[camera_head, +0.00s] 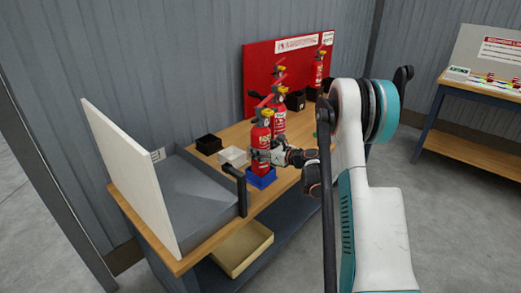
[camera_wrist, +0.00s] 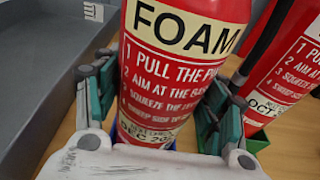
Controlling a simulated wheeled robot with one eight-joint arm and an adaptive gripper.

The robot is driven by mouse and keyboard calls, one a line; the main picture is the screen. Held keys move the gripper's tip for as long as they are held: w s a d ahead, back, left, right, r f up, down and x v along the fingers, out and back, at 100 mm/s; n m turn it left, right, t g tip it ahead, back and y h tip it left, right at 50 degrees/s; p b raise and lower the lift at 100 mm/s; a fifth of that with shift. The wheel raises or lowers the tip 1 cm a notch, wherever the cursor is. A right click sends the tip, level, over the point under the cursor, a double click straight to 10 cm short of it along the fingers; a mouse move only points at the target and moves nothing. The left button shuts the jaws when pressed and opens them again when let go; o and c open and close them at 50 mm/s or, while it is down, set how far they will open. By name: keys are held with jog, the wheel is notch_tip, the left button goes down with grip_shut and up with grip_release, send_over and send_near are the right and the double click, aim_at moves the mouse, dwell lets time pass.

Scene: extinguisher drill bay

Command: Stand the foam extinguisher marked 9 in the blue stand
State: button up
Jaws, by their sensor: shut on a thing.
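A red extinguisher (camera_head: 261,140) stands upright over the blue stand (camera_head: 263,180) near the table's front edge. Its base meets the stand's outline in the head view; I cannot tell whether it rests inside. In the wrist view the extinguisher (camera_wrist: 180,65) fills the middle, with a cream FOAM label; no 9 is readable. My gripper (camera_head: 264,157) is shut around its body from the right. In the wrist view my gripper's fingers (camera_wrist: 160,100) lie on both sides of the body.
Another extinguisher (camera_head: 279,122) stands close behind; more are by the red board (camera_head: 262,62). A black holder (camera_head: 208,144) and a white holder (camera_head: 232,156) sit left of the blue stand. A grey tray (camera_head: 192,200) with a raised white panel (camera_head: 130,170) fills the table's left end.

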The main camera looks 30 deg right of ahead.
jog(key=shift+f, duration=0.7)
dwell(0.6)
jog(key=o, duration=1.7)
jog(key=shift+r, duration=0.1)
jog(key=shift+f, duration=0.2)
jog(key=v, duration=1.2)
jog(key=shift+a, duration=0.1)
